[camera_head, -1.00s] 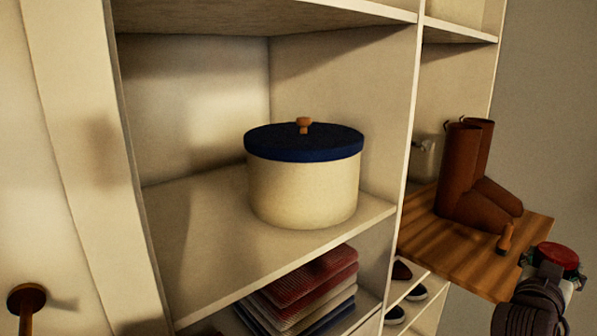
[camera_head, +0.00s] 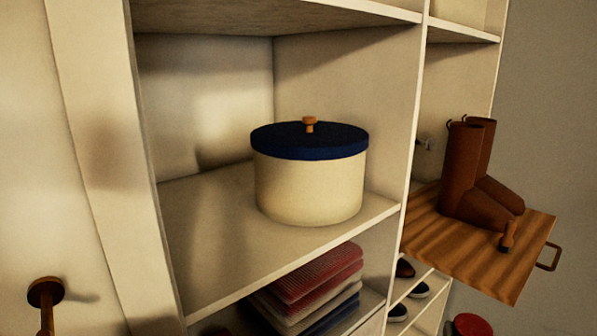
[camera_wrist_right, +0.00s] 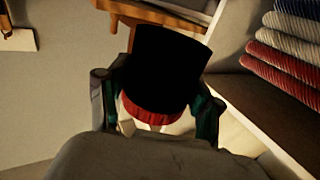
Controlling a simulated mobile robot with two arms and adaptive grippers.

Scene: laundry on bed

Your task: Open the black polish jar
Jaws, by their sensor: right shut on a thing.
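The polish jar (camera_wrist_right: 165,60) shows in the right wrist view as a black cylinder with a red ribbed band at its lower end. My right gripper (camera_wrist_right: 155,100) is shut on it, with one finger on each side. In the head view only a red round part of the held jar (camera_head: 470,325) shows at the bottom edge, low in front of the shelves. The rest of the jar and my right gripper are cut off there. The red part appears still on the black part. My left gripper is in neither view.
A cream round box (camera_head: 308,190) with a dark blue lid stands on the middle shelf (camera_head: 225,245). Folded clothes (camera_head: 315,275) lie below. Brown boots (camera_head: 465,175) and a wooden-handled brush (camera_head: 508,237) stand on a pulled-out wooden board (camera_head: 450,245).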

